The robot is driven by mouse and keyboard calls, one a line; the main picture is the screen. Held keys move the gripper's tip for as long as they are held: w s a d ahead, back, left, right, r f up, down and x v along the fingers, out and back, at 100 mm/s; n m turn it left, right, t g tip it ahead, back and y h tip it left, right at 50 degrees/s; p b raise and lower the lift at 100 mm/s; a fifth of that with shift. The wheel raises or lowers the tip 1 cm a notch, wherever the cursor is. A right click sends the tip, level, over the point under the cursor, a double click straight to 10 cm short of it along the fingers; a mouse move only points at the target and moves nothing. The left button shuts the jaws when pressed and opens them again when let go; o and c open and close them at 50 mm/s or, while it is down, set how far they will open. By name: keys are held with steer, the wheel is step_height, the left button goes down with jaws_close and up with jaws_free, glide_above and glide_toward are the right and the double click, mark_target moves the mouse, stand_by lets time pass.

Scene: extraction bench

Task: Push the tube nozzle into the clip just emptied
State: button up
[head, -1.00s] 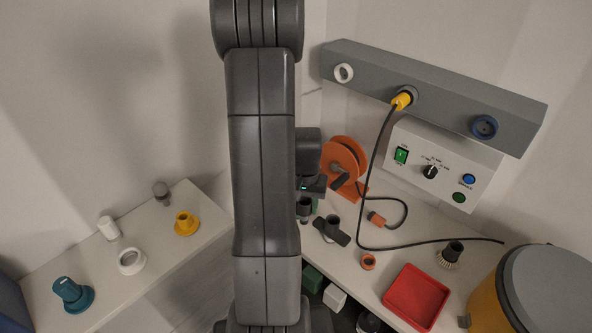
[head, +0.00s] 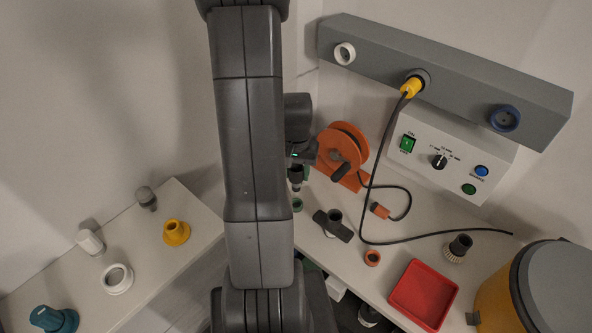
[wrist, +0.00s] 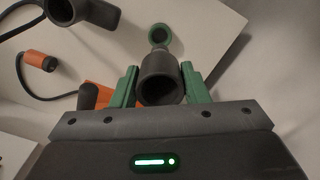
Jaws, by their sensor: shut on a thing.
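My gripper (head: 297,172) hangs above the bench left of the orange reel. In the wrist view its green fingers (wrist: 160,88) are shut on a dark grey hollow tube nozzle (wrist: 159,70). The nozzle also shows in the head view (head: 296,183), upright and clear of the bench. A small green ring-shaped clip (head: 297,205) is on the bench just below it, apart from the nozzle. In the wrist view this ring (wrist: 159,35) lies just beyond the nozzle and looks empty. An empty-looking orange ring (head: 372,257) is farther right. The frames do not show which ring was emptied.
A dark flat nozzle (head: 334,224) lies close to the right of the green ring. The orange reel (head: 343,150), black cable (head: 365,210), round brush (head: 457,248) and red tray (head: 424,293) are farther right. A side shelf (head: 138,250) holds several fittings.

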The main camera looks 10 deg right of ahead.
mark_target(296, 189)
steer(key=shift+f+b, duration=2.35)
steer(key=shift+f, duration=0.55)
steer(key=shift+f+b, duration=1.25)
steer(key=shift+b, duration=0.1)
steer(key=o, duration=1.2)
steer(key=shift+c, duration=0.2)
steer(key=shift+r, duration=0.1)
step_height(296, 189, up, 14)
steer(key=shift+f+p, duration=0.15)
steer(key=shift+p, duration=0.2)
steer(key=shift+f, duration=0.15)
step_height(296, 189, down, 14)
steer(key=shift+r+b, duration=0.2)
steer(key=shift+b, duration=0.1)
steer(key=shift+r, duration=0.3)
